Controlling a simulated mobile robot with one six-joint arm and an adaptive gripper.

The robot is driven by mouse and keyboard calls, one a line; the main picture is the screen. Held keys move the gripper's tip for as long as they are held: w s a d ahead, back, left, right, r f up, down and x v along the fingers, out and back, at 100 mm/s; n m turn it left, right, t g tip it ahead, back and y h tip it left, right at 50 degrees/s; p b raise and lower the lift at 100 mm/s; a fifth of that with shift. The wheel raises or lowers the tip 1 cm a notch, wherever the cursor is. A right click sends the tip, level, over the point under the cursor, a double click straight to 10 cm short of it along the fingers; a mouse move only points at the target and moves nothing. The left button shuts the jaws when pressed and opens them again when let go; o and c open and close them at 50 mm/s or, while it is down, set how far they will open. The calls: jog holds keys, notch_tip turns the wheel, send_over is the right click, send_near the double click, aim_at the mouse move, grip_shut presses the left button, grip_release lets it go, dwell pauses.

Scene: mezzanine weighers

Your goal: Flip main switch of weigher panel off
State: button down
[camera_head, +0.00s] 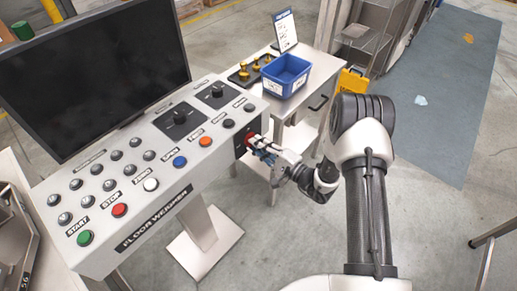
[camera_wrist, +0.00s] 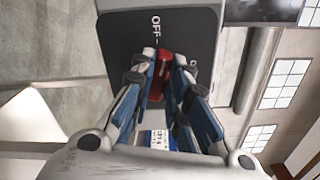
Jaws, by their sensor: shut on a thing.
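The weigher panel (camera_head: 140,190) is a light grey slanted console labelled FLOOR WEIGHER. On its right end is a black switch plate (camera_head: 239,146), which also shows in the wrist view (camera_wrist: 205,25) with the word OFF on it. The main switch (camera_wrist: 160,80) is a red handle on this plate. My gripper (camera_head: 255,144) is at the console's right end, its blue-sided fingers shut on the red handle in the wrist view (camera_wrist: 165,62). The fingers hide much of the handle and another marking, so I cannot tell which position the switch is in.
A steel side table (camera_head: 318,76) stands right behind the console with a blue bin (camera_head: 286,77), yellow weights (camera_head: 256,66) and a sign (camera_head: 285,30). A dark monitor (camera_head: 95,65) rises behind the console buttons. The floor to the right is open, with a blue-grey walkway (camera_head: 450,100).

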jog(key=shift+f+n+b, duration=0.15)
jog(key=shift+n+b, duration=0.85)
jog(key=shift+n, duration=0.5)
jog(key=c, duration=1.6)
grip_release()
jog(key=shift+o, duration=0.2)
jog(key=v, duration=1.2)
jog(key=shift+a, duration=0.1)
